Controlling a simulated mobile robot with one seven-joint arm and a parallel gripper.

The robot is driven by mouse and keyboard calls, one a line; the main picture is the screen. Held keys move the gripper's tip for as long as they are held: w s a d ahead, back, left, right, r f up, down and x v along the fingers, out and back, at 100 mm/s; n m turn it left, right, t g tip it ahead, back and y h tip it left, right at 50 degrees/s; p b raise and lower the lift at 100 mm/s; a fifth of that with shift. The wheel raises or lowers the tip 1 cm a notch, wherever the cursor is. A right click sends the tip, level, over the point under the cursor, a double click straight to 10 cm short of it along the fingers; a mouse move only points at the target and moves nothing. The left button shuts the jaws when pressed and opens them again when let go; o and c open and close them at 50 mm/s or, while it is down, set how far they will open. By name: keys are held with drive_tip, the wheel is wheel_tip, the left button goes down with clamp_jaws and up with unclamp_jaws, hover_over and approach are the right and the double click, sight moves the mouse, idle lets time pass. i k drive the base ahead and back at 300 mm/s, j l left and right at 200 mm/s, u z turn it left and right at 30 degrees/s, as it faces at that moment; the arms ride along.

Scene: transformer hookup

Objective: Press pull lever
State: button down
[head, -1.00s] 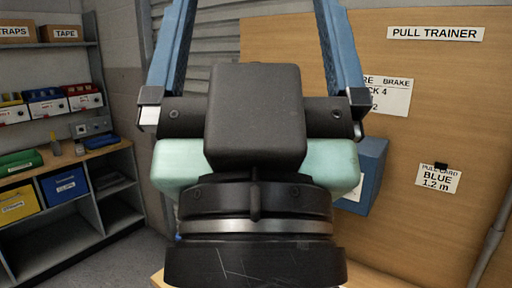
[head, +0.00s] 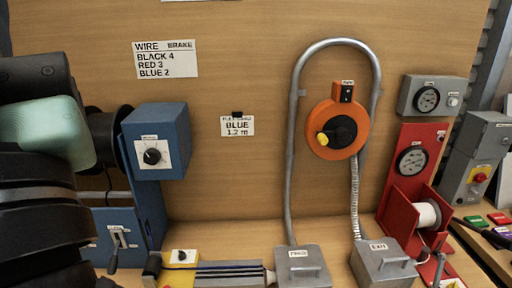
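I cannot tell for certain which part is the pull lever; the small labels are unreadable. A lever with a dark handle (head: 112,258) shows on the low blue panel (head: 118,236) at lower left. A red-and-grey lever-like part (head: 440,266) stands by the red stand (head: 411,180) at lower right. The orange round unit (head: 338,128) on the board has a yellow knob on a black disc. My gripper (head: 35,78) shows only as a dark body at the left edge, beside the pale green part of my arm. Its fingers are out of frame, and it is apart from these parts.
A blue box with a dial (head: 158,142) and a dark reel stand near my arm. A grey conduit loop (head: 297,110) runs to two grey boxes, one marked EXIT (head: 384,264). A grey box with a red button (head: 477,182) stands far right.

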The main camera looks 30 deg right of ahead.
sight(502, 242)
drive_tip(key=k+l+z, duration=0.1)
drive_tip(key=l+z, duration=1.3)
drive_tip(key=i+l, duration=0.1)
drive_tip(key=l, duration=0.4)
drive_tip(key=i+l+z, duration=0.1)
drive_tip(key=l, duration=0.35)
drive_tip(key=i+l, duration=0.1)
drive_tip(key=l, duration=0.4)
